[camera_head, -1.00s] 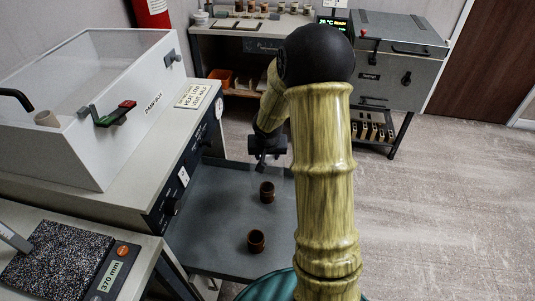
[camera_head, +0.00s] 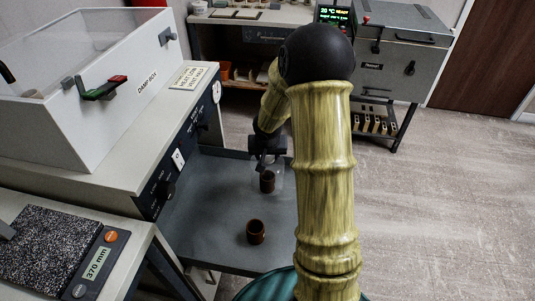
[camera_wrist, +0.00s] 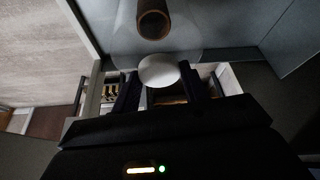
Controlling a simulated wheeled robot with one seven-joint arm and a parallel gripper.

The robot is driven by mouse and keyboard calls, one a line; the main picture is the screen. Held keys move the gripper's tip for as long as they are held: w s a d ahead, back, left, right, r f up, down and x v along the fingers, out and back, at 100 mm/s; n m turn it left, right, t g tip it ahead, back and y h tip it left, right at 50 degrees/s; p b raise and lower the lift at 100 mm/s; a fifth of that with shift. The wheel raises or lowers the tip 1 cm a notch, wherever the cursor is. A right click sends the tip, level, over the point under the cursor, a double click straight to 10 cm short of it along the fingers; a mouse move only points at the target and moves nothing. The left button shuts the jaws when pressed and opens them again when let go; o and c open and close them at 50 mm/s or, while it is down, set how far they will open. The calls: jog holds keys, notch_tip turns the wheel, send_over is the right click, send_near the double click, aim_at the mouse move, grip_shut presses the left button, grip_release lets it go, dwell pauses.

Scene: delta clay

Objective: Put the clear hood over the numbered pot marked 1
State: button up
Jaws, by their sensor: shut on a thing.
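My gripper (camera_head: 267,160) is shut on the pale round knob (camera_wrist: 158,71) of the clear hood (camera_head: 281,181). The hood hangs below the fingers and is hard to make out. I cannot tell how far the hood's rim is from the tray. The nearer brown pot (camera_head: 256,232) stands apart, uncovered. No number is legible on either pot.
A textured slab (camera_head: 45,250) is at front left. A shelf bench (camera_head: 245,40) and a grey kiln (camera_head: 400,60) stand behind.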

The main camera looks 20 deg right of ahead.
jog(key=shift+f+b, duration=1)
jog(key=shift+f, duration=0.25)
jog(key=o, duration=1.4)
jog(key=shift+c, duration=0.2)
jog(key=p+v, duration=0.7)
jog(key=v, duration=1)
jog(key=shift+r, duration=0.2)
